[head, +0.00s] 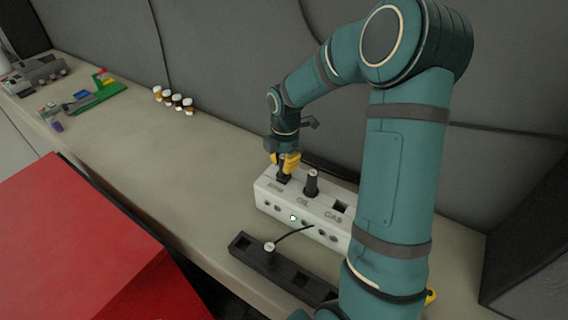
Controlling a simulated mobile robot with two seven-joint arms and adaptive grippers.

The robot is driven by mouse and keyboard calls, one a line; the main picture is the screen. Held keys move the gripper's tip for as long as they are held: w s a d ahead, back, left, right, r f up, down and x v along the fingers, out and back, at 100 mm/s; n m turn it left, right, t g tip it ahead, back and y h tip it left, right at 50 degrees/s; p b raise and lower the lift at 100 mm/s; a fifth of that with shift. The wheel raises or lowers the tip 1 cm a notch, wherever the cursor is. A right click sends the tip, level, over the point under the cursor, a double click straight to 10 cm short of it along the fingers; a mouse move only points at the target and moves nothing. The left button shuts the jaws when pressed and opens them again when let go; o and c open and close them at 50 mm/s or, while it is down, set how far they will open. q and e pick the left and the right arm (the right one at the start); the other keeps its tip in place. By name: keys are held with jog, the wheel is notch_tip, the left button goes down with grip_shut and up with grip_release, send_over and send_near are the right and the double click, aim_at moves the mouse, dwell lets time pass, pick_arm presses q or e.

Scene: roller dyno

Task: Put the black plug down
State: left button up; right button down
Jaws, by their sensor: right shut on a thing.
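My right gripper (287,163), with yellow fingertips, is shut on a black plug (284,177) at the left end of a white socket box (293,217). The plug is at or just above the left opening; I cannot tell whether it is seated. The fingers hide its upper part. A second black plug with a pale top (311,182) stands upright in the middle socket, behind the label OIL. The right socket, behind the label GAS (341,206), shows as a dark, empty opening. My left gripper is not in view.
A black holder strip (286,273) lies in front of the box, with a pale-topped piece (270,247) and a dark cable. Several small jars (174,100), a green tray (97,97) and a grey device (38,75) stand further left. Bench between is clear.

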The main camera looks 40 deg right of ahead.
jog(key=shift+f, duration=0.25)
jog(key=shift+f, duration=0.3)
jog(key=c, duration=0.9)
grip_release()
jog(key=shift+r, duration=0.55)
notch_tip(320, 180, up, 12)
jog(key=shift+d+f+p, duration=0.15)
jog(key=shift+f+p, duration=0.05)
jog(key=shift+p, duration=0.4)
